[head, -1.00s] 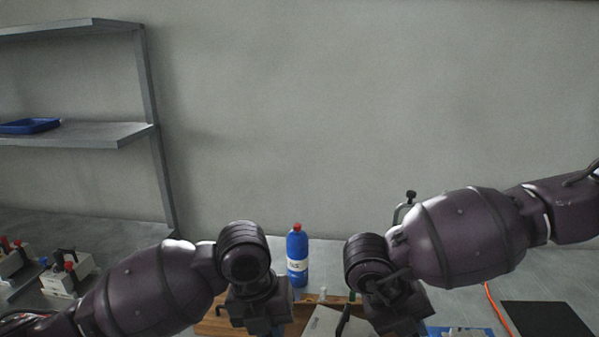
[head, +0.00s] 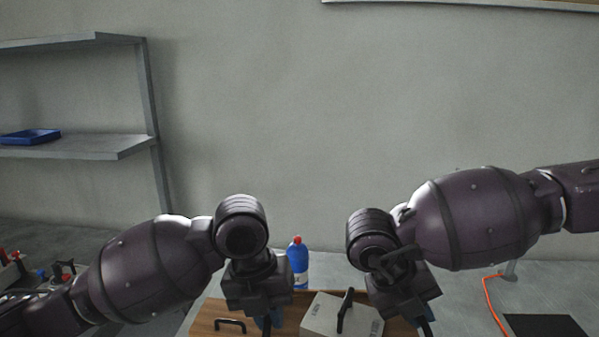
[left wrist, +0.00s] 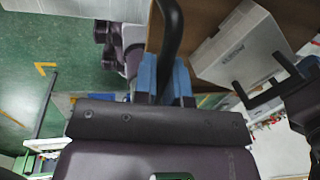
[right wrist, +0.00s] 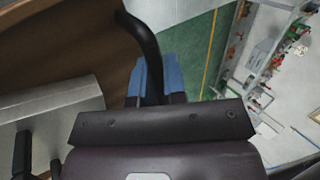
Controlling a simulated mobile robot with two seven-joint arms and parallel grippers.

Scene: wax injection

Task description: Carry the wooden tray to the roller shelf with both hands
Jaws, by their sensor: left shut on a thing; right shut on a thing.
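The wooden tray (head: 203,322) is at the bottom of the head view, its near part cut off. A pale grey block (head: 322,316) with a black handle lies on it. My left gripper (head: 268,321) is at the tray's left part; in the left wrist view its blue fingertips (left wrist: 164,78) are shut around a black bar handle. My right gripper (head: 412,320) is at the right part; in the right wrist view its blue fingertips (right wrist: 153,80) are also shut on a black handle. I cannot tell which thing in view is the roller shelf.
A blue bottle with a red cap (head: 297,262) stands just behind the tray. A grey metal shelf unit (head: 120,147) with a blue bin (head: 30,137) stands at the left. A black mat (head: 545,326) and an orange cable (head: 489,297) lie on the right of the table.

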